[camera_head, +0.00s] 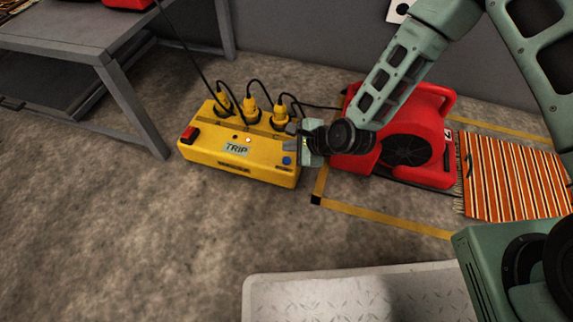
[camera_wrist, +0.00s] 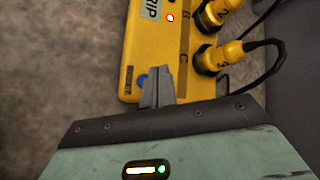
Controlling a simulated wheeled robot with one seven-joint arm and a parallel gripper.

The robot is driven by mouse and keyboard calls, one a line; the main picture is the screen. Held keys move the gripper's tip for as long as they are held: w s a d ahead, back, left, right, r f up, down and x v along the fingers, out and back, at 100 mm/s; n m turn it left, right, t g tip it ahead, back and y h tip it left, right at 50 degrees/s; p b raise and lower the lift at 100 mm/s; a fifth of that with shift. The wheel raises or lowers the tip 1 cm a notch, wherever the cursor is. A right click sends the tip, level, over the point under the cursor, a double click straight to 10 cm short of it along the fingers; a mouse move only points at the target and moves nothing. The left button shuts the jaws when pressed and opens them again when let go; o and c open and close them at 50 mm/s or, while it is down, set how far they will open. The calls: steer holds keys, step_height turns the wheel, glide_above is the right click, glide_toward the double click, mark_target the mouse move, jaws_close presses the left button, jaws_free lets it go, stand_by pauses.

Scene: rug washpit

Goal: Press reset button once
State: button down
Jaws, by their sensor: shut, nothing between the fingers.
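The yellow power box (camera_head: 215,160) lies on the floor with a "TRIP" label (camera_head: 237,149) on its top. A round blue button (camera_head: 287,160) is near its right end; I cannot read a label for it. In the wrist view the blue button (camera_wrist: 142,80) shows just left of my fingertips, partly hidden by them. My gripper (camera_head: 292,128) is shut and empty, over the right end of the box. In the wrist view its fingers (camera_wrist: 157,75) lie together beside the button. I cannot tell whether they touch the box.
A red switch (camera_head: 189,134) is at the box's left end. Several yellow plugs (camera_head: 251,108) with black cables stand along its back. A red blower (camera_head: 436,155) and a striped rug (camera_head: 512,178) are to the right. A grey table (camera_head: 75,40) is at the left.

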mark_target(290, 161)
steer(key=shift+f+b, duration=0.4)
steer(key=shift+f, duration=1.1)
stand_by(0.8)
steer(key=shift+f, duration=0.4)
steer(key=shift+f, duration=0.45)
stand_by(0.6)
steer(key=shift+r, duration=0.15)
steer(key=shift+r+p, duration=0.75)
steer(key=shift+p, duration=0.05)
step_height(290, 161, up, 5)
steer(key=p, duration=0.4)
steer(key=shift+p, duration=0.4)
